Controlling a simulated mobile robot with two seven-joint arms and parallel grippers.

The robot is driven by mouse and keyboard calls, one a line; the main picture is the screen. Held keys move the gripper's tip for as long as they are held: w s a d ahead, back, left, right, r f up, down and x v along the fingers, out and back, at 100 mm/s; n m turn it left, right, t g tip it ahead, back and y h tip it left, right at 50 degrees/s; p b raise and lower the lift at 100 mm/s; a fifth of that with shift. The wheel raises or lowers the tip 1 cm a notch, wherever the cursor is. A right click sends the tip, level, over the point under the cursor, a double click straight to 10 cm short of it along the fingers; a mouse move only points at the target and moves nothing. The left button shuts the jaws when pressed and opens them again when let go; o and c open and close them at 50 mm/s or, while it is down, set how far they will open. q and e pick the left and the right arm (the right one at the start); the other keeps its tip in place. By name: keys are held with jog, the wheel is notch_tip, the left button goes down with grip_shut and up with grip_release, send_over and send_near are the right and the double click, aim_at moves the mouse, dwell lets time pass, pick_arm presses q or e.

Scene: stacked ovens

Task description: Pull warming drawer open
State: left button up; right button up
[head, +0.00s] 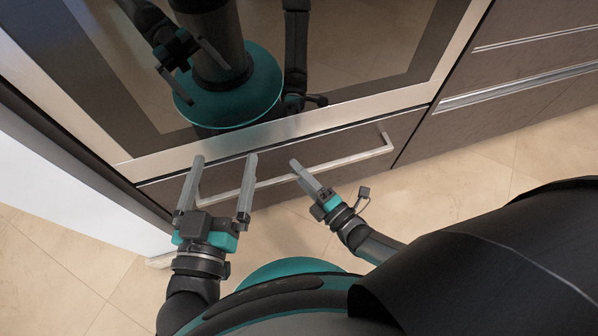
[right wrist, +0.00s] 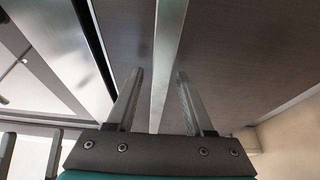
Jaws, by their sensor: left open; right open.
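The warming drawer (head: 335,146) is a dark front panel below the oven, and it looks shut. Its long metal bar handle (head: 345,159) runs across the front. My left gripper (head: 225,160) is open, with its fingertips over the left part of the drawer front, near the handle's left end. My right gripper (head: 296,165) is close to the middle of the handle. In the right wrist view, the open fingers (right wrist: 158,75) lie on either side of the handle bar (right wrist: 168,45), with gaps on both sides. How far the fingers reach past the bar is unclear.
The oven door (head: 345,60) with dark glass reflects my body above the drawer. Dark cabinet drawers with metal handles (head: 520,85) stand at the right. A white panel (head: 70,185) is at the left. The tiled floor (head: 490,150) is clear at the right.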

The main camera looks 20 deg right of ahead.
jog(key=shift+w, duration=0.1)
jog(key=shift+c, duration=0.3)
grip_shut()
dwell(1.1)
